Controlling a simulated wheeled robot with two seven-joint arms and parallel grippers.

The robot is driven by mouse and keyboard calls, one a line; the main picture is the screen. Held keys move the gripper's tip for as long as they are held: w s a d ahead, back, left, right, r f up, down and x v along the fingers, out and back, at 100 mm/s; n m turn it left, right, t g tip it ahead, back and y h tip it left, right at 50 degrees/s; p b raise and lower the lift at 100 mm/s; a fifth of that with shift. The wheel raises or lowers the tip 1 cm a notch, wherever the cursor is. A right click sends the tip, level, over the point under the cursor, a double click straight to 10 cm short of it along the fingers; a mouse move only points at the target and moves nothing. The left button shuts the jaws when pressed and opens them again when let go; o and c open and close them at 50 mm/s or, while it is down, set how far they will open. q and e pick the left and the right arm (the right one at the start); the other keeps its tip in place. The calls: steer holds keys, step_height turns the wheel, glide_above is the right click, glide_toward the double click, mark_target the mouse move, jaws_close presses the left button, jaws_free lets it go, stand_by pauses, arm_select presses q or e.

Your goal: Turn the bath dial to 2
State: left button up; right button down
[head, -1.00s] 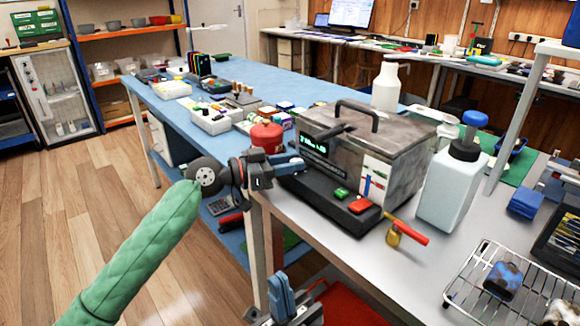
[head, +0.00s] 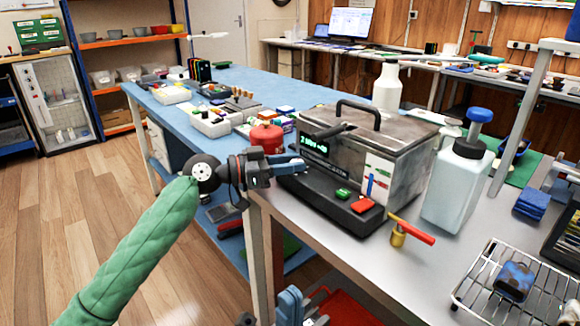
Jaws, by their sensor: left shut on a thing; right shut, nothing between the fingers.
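The bath (head: 405,152) is a worn grey metal box with a lid handle and a black front base on the bench. Its small display (head: 314,147) shows green text too small to read surely. My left gripper (head: 297,163) reaches the left part of the bath's front, below the display. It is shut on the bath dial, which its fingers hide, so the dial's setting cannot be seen. My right gripper (head: 302,306) is low at the bottom edge, in front of the bench, partly cut off, shut and empty.
Green (head: 342,194) and red (head: 362,204) buttons are on the bath's base. A red-handled brass valve (head: 405,230) sticks out at its right. A blue-capped bottle (head: 455,185), a wire rack (head: 520,285) and a red jar (head: 266,138) stand nearby.

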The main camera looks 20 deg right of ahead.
stand_by(0.7)
arm_select(q)
steer(key=o, duration=1)
steer(key=shift+c, duration=0.2)
steer(key=a, duration=0.4)
steer(key=w+a, duration=0.1)
steer(key=a, duration=0.1)
steer(key=shift+a, duration=0.9)
